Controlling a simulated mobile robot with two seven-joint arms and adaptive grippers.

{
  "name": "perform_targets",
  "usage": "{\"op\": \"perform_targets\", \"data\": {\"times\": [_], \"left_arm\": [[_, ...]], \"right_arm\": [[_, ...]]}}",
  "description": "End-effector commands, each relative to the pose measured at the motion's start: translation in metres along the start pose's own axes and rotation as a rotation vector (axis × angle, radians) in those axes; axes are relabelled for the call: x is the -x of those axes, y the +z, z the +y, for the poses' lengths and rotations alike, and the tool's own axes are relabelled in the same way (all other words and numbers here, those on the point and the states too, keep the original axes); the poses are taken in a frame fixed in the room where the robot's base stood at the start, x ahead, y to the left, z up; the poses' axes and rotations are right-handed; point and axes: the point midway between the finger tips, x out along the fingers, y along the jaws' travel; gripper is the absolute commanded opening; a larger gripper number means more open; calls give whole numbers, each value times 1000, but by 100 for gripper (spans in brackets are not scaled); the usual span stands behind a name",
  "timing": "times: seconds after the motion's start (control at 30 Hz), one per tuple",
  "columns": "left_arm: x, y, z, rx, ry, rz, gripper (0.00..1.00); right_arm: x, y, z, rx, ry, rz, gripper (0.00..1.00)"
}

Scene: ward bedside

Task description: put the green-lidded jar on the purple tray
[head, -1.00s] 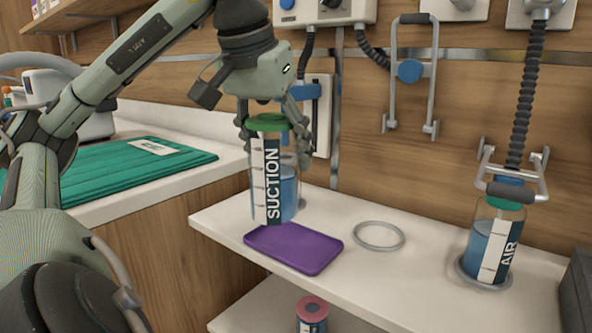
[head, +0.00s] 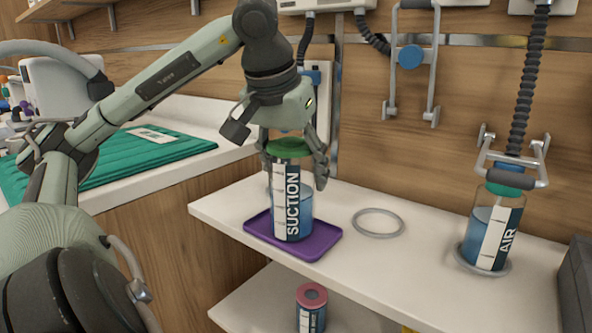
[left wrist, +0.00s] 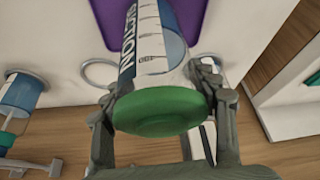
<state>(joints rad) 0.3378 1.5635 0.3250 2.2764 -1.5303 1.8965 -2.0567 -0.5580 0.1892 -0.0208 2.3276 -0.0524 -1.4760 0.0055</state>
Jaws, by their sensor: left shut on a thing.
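The green-lidded jar (head: 292,205) is upright, with a "SUCTION" label and blue liquid inside. In the head view its base appears on or just above the purple tray (head: 322,243); I cannot tell if it touches. My left gripper (head: 294,165) is shut on the jar around its upper part, just below the green lid (head: 289,147). In the left wrist view the jar (left wrist: 158,65) sits between the two fingers, lid toward the camera, with the purple tray (left wrist: 196,18) beyond it. My right gripper is not in view.
A grey ring (head: 378,223) lies on the white shelf (head: 425,250) right of the tray. Another jar labelled "AIR" (head: 492,235) stands in a ring farther right, under a hose. A red-lidded jar (head: 311,308) stands on the lower shelf. A green mat (head: 170,158) lies at left.

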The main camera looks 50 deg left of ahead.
Motion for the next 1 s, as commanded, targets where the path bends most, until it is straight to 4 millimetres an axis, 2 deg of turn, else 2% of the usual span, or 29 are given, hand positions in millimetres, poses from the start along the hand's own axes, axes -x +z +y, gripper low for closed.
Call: {"op": "perform_targets", "data": {"times": [0.03, 0.07, 0.23, 0.63, 0.77, 1.0], "left_arm": [[-1, 0, 0, 1, 0, 2, 16], [-1, 0, 0, 0, 0, 0, 60], [0, 0, 0, 0, 0, 0, 80], [4, -1, 0, 0, 0, 1, 80], [26, -3, -1, 0, -3, 6, 80], [79, -2, -1, 2, -4, 5, 80]], "right_arm": [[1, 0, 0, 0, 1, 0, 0], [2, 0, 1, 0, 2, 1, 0], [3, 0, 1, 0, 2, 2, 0], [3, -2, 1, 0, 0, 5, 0], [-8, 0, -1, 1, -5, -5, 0], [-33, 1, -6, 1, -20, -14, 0]]}}
